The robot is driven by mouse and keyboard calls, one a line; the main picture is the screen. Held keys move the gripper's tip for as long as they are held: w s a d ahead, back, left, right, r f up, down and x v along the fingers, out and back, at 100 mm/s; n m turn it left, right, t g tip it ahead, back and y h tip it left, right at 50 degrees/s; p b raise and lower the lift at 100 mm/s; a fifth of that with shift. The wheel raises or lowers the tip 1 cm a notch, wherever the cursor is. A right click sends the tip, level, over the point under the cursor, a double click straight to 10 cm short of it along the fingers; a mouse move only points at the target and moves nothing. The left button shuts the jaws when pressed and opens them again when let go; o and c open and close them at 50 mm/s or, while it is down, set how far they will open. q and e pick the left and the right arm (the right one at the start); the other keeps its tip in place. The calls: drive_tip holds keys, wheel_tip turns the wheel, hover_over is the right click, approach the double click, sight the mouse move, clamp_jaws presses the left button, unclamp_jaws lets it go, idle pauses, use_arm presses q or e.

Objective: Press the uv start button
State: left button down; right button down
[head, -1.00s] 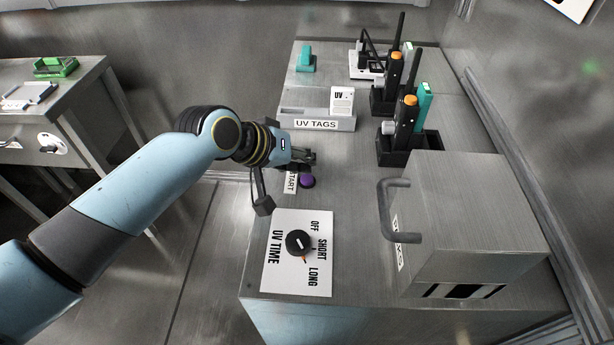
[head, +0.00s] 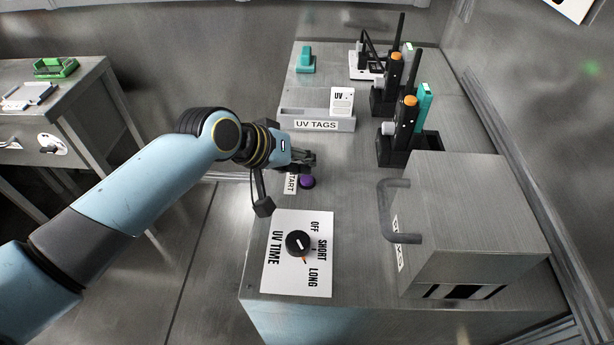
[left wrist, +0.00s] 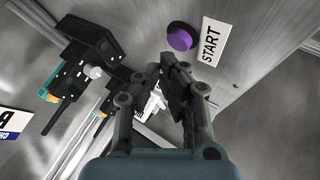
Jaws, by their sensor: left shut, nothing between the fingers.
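The purple start button (head: 307,181) stands on the metal bench beside a white START label (head: 290,183), which my left gripper and wrist partly cover in the head view. In the left wrist view the purple button (left wrist: 180,37) and the START label (left wrist: 213,42) lie just beyond the fingertips. My left gripper (head: 312,159) is shut and empty, right by the button on its far side in the head view. Its fingers show in the left wrist view (left wrist: 165,72). I cannot tell whether they touch the button. My right gripper is not in view.
A UV TIME panel with a dial (head: 298,243) lies nearer on the bench. A metal box with a handle (head: 470,215) stands at the right. The UV TAGS tray (head: 318,124) and black holders with handheld devices (head: 408,145) stand behind. Bench surface between tray and box is clear.

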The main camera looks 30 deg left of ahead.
sight(304, 177)
use_arm(q)
drive_tip(key=shift+f, duration=0.35)
drive_tip(key=shift+f, duration=0.55)
idle(0.6)
drive_tip(key=shift+r, duration=0.1)
drive_tip(key=shift+r+p, duration=0.85)
drive_tip(key=shift+r, duration=0.05)
wheel_tip(304, 177, up, 5)
drive_tip(key=p, duration=0.5)
drive_tip(key=shift+r+p, duration=0.1)
drive_tip(key=shift+p, duration=0.2)
